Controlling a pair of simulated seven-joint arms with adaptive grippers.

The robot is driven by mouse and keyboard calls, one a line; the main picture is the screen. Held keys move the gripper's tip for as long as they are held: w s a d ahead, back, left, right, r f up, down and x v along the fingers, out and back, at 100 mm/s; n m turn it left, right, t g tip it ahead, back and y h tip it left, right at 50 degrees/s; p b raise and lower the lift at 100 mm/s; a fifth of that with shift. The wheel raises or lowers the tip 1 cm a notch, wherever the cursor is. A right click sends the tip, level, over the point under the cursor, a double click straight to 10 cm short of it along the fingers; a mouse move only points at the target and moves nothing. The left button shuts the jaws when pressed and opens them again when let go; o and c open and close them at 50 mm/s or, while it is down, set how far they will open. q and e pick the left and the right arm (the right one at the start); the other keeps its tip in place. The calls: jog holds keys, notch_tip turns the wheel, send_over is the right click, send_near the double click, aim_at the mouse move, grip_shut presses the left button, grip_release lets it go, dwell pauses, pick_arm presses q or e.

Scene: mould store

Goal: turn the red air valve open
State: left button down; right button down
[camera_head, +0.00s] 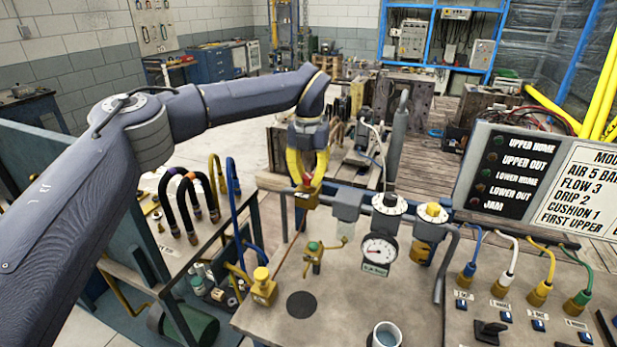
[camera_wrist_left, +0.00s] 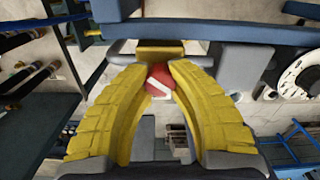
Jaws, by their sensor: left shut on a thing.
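The red air valve (camera_head: 306,181) sits on a brass-yellow body (camera_head: 305,201) at the back left edge of the bench. My left gripper (camera_head: 306,178) comes down on it from above, and its yellow fingers are shut on the red knob. In the left wrist view the red knob (camera_wrist_left: 159,79), with a pale mark across it, lies between the fingertips (camera_wrist_left: 161,73). Its sides are partly hidden by the fingers. My right gripper is in neither view.
Right of the valve stand grey units and a pressure gauge (camera_head: 378,250). Nearer are a yellow-capped fitting (camera_head: 263,287), a small brass valve (camera_head: 314,258) and a metal cup (camera_head: 386,335). A sign panel (camera_head: 540,180) stands at the right. Hoses hang at the left.

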aim_at(309, 176)
pick_arm(q)
jog(key=n, duration=0.3)
jog(key=shift+n, duration=2.2)
jog(key=c, duration=1)
grip_release()
jog(key=shift+c, duration=0.2)
notch_tip(309, 176, up, 12)
